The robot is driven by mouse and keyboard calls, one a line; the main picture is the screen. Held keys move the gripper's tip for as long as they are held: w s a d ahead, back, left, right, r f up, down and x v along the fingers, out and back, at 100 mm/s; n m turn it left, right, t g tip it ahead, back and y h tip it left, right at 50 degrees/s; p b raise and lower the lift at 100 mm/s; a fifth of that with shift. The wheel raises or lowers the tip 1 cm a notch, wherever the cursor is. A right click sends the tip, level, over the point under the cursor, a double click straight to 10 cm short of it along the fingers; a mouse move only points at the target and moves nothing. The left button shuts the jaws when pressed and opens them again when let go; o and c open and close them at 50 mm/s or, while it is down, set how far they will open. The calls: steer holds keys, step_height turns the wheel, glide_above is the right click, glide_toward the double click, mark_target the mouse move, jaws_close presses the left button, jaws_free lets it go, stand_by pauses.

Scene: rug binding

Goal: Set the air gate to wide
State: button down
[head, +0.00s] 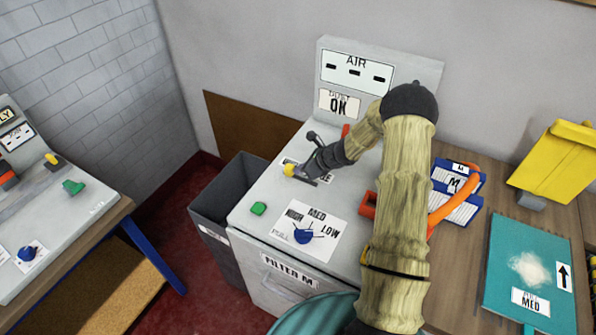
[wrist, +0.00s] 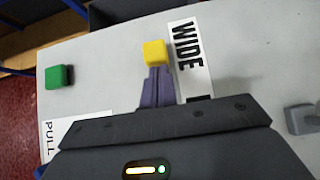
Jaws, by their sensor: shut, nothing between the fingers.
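The air gate's yellow knob (wrist: 154,53) sits beside the WIDE end of its white label (wrist: 186,55) in the wrist view. The knob (head: 289,170) also shows in the head view, on the grey machine top (head: 262,190), at the left end of the label. My gripper (wrist: 157,72) is shut and empty, its purple fingertips right against or just short of the knob; I cannot tell if they touch. In the head view my gripper (head: 299,174) is just right of the knob. The label's other end is partly hidden by my gripper.
A green button (head: 258,209) and a blue MED/LOW dial (head: 304,236) are near the machine's front. A grey bin (head: 225,200) stands left.

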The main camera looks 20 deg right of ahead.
steer(key=shift+w+a+r, duration=0.15)
steer(key=shift+a, duration=0.1)
steer(key=shift+d, duration=0.3)
steer(key=shift+s+d, duration=0.15)
steer(key=shift+s, duration=0.05)
steer(key=shift+s+d, duration=1)
steer(key=shift+s, duration=0.05)
steer(key=s+d+r, duration=0.1)
steer(key=s+d+r+b, duration=0.1)
steer(key=d, duration=0.1)
steer(key=v, duration=0.6)
steer(key=shift+s+a+r+b, duration=0.25)
steer(key=shift+r+b, duration=0.05)
steer(key=shift+b, duration=0.1)
